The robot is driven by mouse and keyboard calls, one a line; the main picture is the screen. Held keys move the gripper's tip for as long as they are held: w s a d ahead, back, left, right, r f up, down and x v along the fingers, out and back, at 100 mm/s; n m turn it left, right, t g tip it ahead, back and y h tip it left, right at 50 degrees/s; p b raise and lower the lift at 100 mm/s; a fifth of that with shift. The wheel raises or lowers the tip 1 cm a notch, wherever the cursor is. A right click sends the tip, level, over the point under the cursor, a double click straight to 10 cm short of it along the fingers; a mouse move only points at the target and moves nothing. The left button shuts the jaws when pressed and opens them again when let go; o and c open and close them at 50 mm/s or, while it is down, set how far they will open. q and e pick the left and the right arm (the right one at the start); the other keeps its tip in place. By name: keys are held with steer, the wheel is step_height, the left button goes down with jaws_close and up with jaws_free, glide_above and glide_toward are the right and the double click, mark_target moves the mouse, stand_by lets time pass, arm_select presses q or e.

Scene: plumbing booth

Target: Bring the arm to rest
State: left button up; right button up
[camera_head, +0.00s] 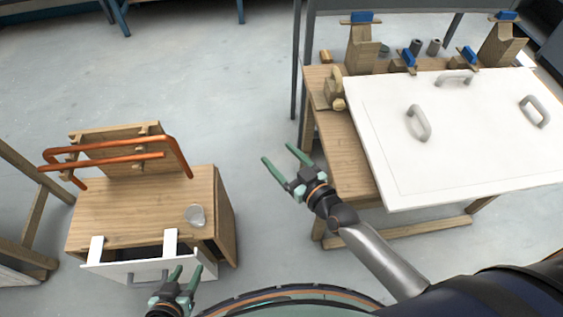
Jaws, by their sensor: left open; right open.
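My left gripper (184,279) is at the bottom left with its fingers apart. Its fingertips are in front of the white front panel (135,266) of the small wooden cabinet; I cannot tell if they touch it. My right gripper (283,164) is open and empty over the floor, left of the wooden workbench (345,150). Its arm comes in from the lower right, passing in front of the bench's near left leg.
The cabinet (130,205) carries bent copper pipe (115,161) on a wooden board and a small clear cup (196,215). A white panel with grey handles (470,130) lies on the workbench, with wooden blocks and blue-topped fittings behind. Open floor (210,80) lies between.

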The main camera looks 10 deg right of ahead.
steer(key=shift+s+a+f+n, duration=0.25)
steer(key=shift+f+n, duration=0.1)
steer(key=shift+n, duration=0.35)
steer(key=s+d+f+m+g+h, duration=0.2)
steer(key=s+f, duration=0.3)
steer(key=s, duration=0.4)
steer(key=s+d+f+m+g+h, duration=0.1)
steer(key=s+d+f+g, duration=0.3)
steer(key=s, duration=0.5)
step_height(320, 180, down, 2)
steer(key=shift+s+d+f+m+h, duration=0.25)
steer(key=shift+m+h, duration=0.15)
steer(key=shift+h, duration=0.1)
